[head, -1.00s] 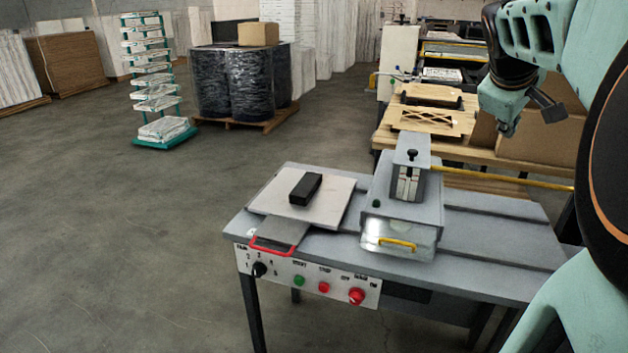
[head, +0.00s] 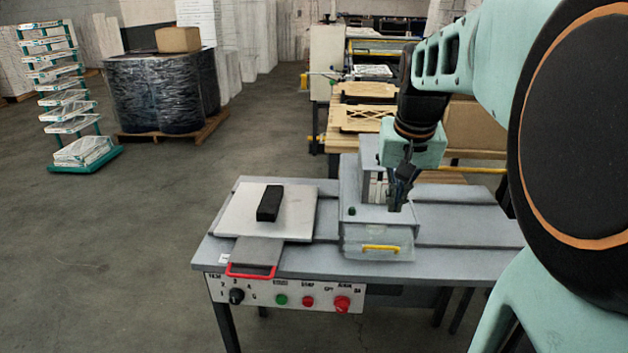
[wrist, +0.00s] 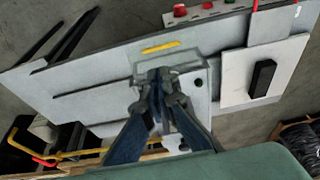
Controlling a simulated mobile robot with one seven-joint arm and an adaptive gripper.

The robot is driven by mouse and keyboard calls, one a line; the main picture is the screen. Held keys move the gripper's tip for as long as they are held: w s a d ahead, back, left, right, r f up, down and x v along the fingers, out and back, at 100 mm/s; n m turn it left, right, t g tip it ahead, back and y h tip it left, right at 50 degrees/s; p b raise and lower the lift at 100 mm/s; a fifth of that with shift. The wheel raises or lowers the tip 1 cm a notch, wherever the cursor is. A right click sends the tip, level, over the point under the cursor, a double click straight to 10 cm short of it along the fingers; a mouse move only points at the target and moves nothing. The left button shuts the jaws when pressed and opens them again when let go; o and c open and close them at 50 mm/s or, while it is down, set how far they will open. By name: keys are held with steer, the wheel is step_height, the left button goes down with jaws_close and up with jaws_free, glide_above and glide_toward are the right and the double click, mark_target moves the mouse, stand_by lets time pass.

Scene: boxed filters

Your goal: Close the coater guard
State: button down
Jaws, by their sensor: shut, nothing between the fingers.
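The coater (head: 350,195) is a grey box unit standing on the grey machine table. Its guard (head: 378,243) is a clear cover with a yellow handle (head: 381,248) on the front side, and the handle also shows in the wrist view (wrist: 161,47). I cannot tell for sure whether the guard is fully down. My gripper (head: 398,206) is shut and empty, pointing down over the coater's top, behind the yellow handle. In the wrist view my gripper (wrist: 158,75) lies just short of the clear guard; contact cannot be told.
A white plate (head: 295,218) with a black block (head: 270,203) lies left of the coater, with a red-handled tray (head: 251,270) in front. The control panel (head: 285,295) has several knobs and buttons. A wooden bench (head: 345,137) stands behind.

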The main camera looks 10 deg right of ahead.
mark_target(382, 247)
steer(key=x, duration=1.4)
steer(key=shift+a+f+b, duration=0.1)
steer(key=shift+f+b, duration=0.2)
steer(key=shift+b, duration=0.15)
